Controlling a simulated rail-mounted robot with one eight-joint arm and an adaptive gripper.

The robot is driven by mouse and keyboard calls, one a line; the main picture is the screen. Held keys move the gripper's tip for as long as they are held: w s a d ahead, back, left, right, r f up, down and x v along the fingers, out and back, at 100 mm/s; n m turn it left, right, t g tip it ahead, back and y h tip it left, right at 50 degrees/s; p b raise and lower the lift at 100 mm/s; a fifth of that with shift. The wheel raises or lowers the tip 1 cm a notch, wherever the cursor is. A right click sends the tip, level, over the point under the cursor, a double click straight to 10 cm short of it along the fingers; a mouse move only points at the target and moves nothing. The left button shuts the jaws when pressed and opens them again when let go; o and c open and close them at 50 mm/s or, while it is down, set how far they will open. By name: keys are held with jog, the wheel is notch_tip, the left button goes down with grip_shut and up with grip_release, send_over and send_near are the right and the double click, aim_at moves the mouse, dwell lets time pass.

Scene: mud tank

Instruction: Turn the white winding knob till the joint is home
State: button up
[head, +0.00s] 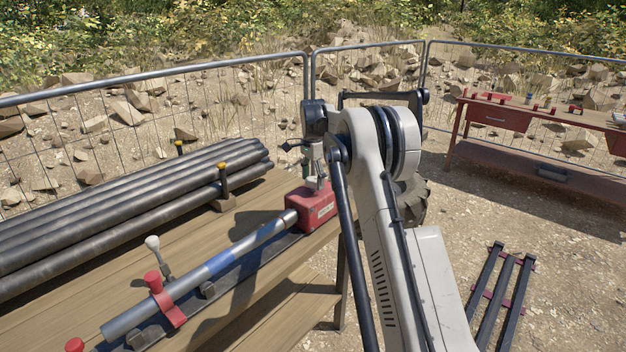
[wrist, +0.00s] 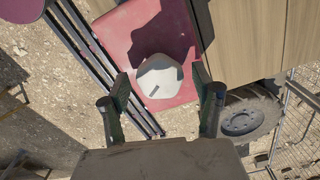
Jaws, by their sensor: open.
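The white winding knob (wrist: 160,76) sits on top of a red box (wrist: 150,30) and has a short dark mark on its face. In the head view the knob (head: 318,184) shows at the top of the red box (head: 312,208). My gripper (wrist: 160,82) is open, with one finger on each side of the knob in the wrist view and gaps on both sides. In the head view my gripper (head: 314,164) is directly over the box, pointing down. A grey pipe with a blue band (head: 215,264) runs into the box; the joint inside is hidden.
A red clamp (head: 166,300) holds the pipe on a dark rail on the wooden bench (head: 270,310). Several dark pipes (head: 130,205) lie behind it. A wire fence (head: 220,100) stands behind. A red table (head: 545,118) and dark bars (head: 500,290) are at the right.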

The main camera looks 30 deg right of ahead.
aim_at(313, 179)
jog(key=shift+r, duration=0.1)
notch_tip(313, 179, up, 12)
dwell(0.5)
dwell(0.4)
